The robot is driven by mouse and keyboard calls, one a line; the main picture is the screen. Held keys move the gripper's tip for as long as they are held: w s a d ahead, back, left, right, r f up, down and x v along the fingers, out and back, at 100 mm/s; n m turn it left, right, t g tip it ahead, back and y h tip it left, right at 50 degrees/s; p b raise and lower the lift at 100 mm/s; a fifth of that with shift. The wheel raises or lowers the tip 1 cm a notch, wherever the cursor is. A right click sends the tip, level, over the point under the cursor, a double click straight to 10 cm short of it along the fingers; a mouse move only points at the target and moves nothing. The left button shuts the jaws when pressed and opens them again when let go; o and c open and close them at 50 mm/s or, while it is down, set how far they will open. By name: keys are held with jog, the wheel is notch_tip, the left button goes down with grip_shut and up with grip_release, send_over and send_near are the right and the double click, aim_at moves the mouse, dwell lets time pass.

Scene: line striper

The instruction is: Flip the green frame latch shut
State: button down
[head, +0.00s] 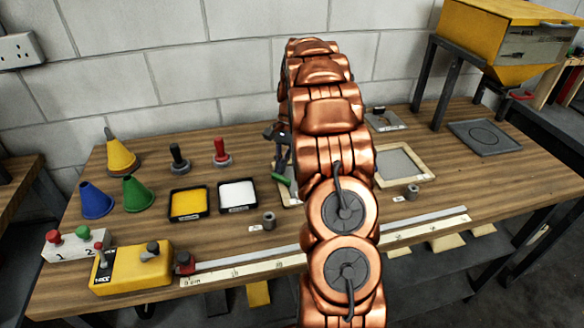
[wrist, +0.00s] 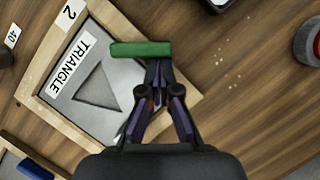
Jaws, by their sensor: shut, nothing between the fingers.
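The green frame latch (wrist: 140,49) is a short green bar lying across the wooden rim of a stencil frame (wrist: 183,79) in the wrist view. Part of it overlaps the grey stencil plate (wrist: 92,84), marked TRIANGLE, with a triangular opening. My gripper (wrist: 157,72) is shut and empty, its fingertips right beside the latch's right half. I cannot tell whether they touch it. In the head view the green latch (head: 282,179) shows just left of my arm, below my gripper (head: 279,136). My arm hides most of that frame.
A yellow powder tray (head: 188,204) and a white tray (head: 238,196) stand left of the frame. A red-knobbed stamp (head: 221,154) is behind them. Another wooden frame (head: 431,172) lies right of my arm. Bare table surrounds the frame's right side in the wrist view.

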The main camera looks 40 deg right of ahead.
jog(key=shift+w+a+f+b, duration=0.1)
jog(key=shift+w+a+b, duration=0.15)
jog(key=shift+b, duration=0.2)
jog(key=shift+w+a+b, duration=0.15)
jog(key=shift+a+b, duration=0.35)
jog(key=shift+b, duration=0.15)
jog(key=shift+a, duration=0.1)
jog(key=shift+s+d, duration=0.45)
jog(key=shift+s, duration=0.25)
jog(key=shift+r, duration=0.2)
jog(key=w+d+r+p, duration=0.1)
jog(key=w+r+p, duration=0.2)
jog(key=r, duration=0.6)
jog(key=shift+w+d+p, duration=0.25)
jog(key=shift+d+p, duration=0.15)
jog(key=shift+p, duration=0.15)
